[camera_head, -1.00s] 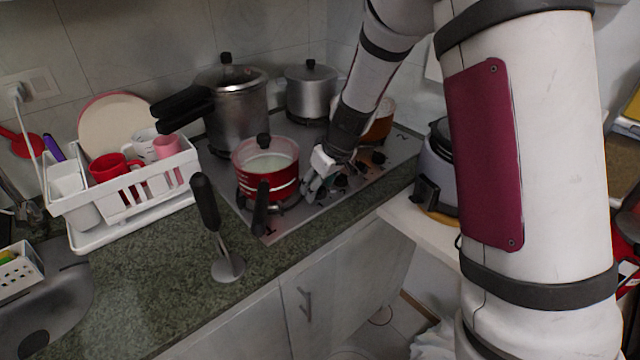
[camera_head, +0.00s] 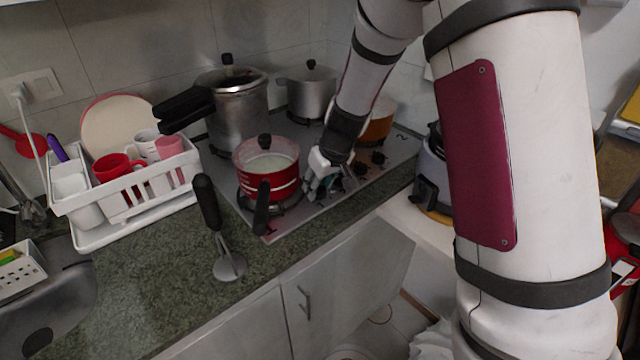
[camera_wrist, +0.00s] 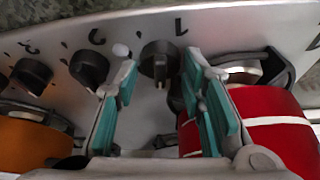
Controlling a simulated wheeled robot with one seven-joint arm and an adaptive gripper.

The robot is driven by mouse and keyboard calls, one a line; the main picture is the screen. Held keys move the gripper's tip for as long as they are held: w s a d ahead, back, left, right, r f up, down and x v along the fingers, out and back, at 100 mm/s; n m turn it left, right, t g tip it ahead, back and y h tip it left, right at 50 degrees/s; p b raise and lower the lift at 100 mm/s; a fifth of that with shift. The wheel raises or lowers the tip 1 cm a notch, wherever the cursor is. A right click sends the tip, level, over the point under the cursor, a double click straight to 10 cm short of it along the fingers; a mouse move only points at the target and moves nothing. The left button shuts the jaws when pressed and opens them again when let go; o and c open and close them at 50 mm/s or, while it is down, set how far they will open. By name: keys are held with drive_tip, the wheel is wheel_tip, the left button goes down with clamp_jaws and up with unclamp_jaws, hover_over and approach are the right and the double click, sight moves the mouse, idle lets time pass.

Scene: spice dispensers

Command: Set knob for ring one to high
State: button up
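The knob for ring one (camera_wrist: 158,62) is black, next to a printed 1 on the steel stove panel in the wrist view. My gripper (camera_wrist: 160,78) is open, with a teal-padded finger on each side of that knob. The fingertips are close to it, but I cannot tell whether they touch it. Nothing is held. In the head view my gripper (camera_head: 322,190) is low over the front of the stove (camera_head: 345,205), just right of the red pot, and it hides the ring one knob.
A red pot (camera_head: 266,180) stands close beside my gripper and also shows in the wrist view (camera_wrist: 275,125). The ring two knob (camera_wrist: 88,68) and another knob (camera_wrist: 32,75) are nearby. An orange pot (camera_head: 377,122) stands behind.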

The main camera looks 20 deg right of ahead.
drive_tip(key=shift+o, duration=0.4)
drive_tip(key=v, duration=1.2)
